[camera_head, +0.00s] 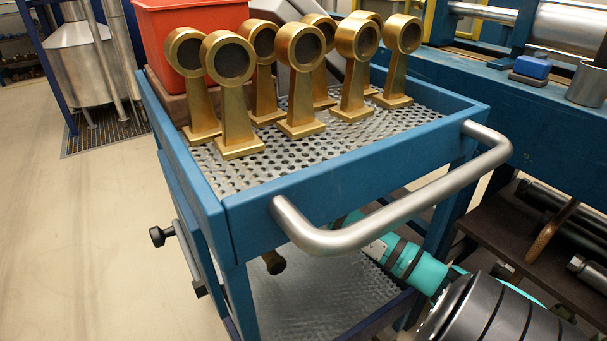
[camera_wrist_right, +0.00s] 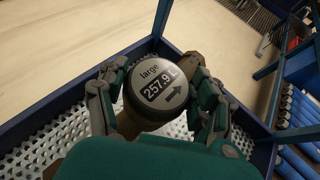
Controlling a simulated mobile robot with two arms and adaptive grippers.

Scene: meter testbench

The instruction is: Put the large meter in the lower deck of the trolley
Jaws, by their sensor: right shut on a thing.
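In the head view my right arm reaches under the handle of the blue trolley (camera_head: 340,175) toward the lower deck (camera_head: 315,300). The gripper there is mostly hidden by the trolley. A brass-brown piece (camera_head: 273,263) shows below the upper deck, perhaps part of the meter. My left gripper is out of view.
Several gold meters (camera_head: 235,100) and a red bin (camera_head: 190,30) stand on the trolley's upper deck. The metal handle (camera_head: 400,205) juts out above my arm. A blue bench (camera_head: 560,140) stands at right. The floor (camera_head: 90,230) at left is clear.

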